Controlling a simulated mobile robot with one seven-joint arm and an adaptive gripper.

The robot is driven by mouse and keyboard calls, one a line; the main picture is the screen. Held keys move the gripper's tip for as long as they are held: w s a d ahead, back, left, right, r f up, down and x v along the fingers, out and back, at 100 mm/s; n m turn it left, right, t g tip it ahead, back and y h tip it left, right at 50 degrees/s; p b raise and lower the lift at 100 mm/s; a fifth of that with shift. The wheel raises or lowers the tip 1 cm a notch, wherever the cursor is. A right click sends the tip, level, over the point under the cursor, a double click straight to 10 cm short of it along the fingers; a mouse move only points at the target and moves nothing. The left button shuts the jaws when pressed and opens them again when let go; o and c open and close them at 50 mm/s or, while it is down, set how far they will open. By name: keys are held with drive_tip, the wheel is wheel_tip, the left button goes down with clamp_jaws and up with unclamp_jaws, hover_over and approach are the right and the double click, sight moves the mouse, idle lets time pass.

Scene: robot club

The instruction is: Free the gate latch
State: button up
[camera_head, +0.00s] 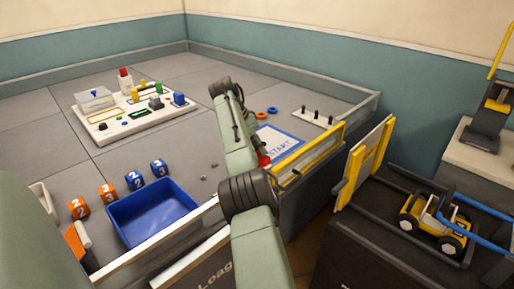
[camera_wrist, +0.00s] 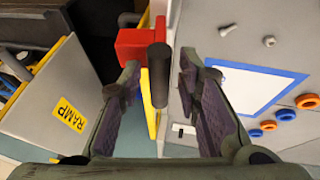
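The gate latch shows in the wrist view as a red block (camera_wrist: 134,44) with a black cylindrical handle (camera_wrist: 159,75), beside the yellow gate edge (camera_wrist: 153,117). In the head view, a bit of the red latch (camera_head: 264,159) shows beside my arm, near the yellow-framed gate (camera_head: 308,154) in the arena wall. My gripper (camera_wrist: 160,72) is open in the wrist view, one finger on each side of the black handle. I see gaps on both sides and cannot tell its depth between the fingers. My arm hides the gripper in the head view.
A ramp panel (camera_head: 363,162) stands right of the gate, near a yellow vehicle (camera_head: 434,221). A START pad (camera_wrist: 247,85), loose bolts and rings (camera_wrist: 285,114) lie inside the arena. A blue bin (camera_head: 152,218), numbered cubes and a control board (camera_head: 97,128) are left.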

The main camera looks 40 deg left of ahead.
drive_tip(key=shift+a+r, duration=0.1)
drive_tip(key=shift+r, duration=0.05)
drive_tip(key=v, duration=0.7)
drive_tip(key=shift+s+r, duration=0.1)
drive_tip(key=shift+r, duration=0.05)
idle(0.6)
